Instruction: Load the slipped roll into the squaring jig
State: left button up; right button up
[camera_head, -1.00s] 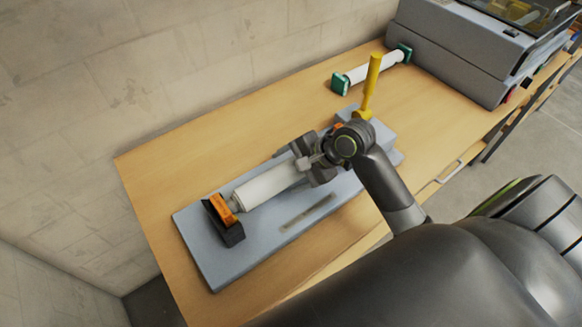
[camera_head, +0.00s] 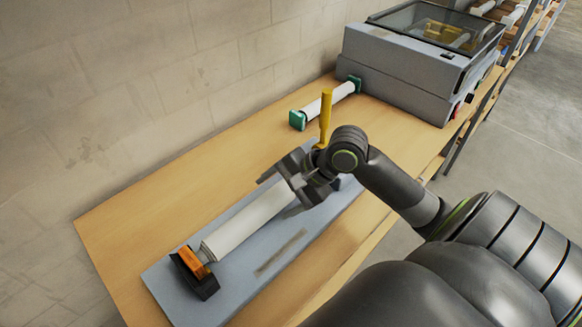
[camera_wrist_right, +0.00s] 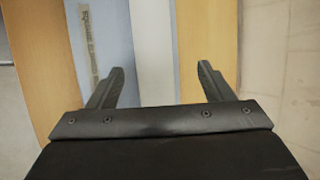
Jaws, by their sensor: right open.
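The white roll (camera_head: 245,220) lies lengthwise along the grey-blue jig base (camera_head: 268,285). An orange end piece (camera_head: 195,263) sits at its left end, against a black block (camera_head: 200,284). The roll's right end is hidden behind my right gripper (camera_head: 284,192). That gripper is open above the right part of the roll. In the right wrist view, the white roll (camera_wrist_right: 152,45) runs between the open fingers (camera_wrist_right: 162,68), which do not visibly grip it. A yellow upright handle (camera_head: 326,115) stands at the jig's right end. My left gripper is not in view.
A second white roll (camera_head: 328,103) with green ends lies behind on the wooden table (camera_head: 140,205). The grey laminator (camera_head: 405,70) stands at the back right. A block wall runs along the table's back edge. The table's left part is clear.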

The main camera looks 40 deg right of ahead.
jog(key=shift+v, duration=2.1)
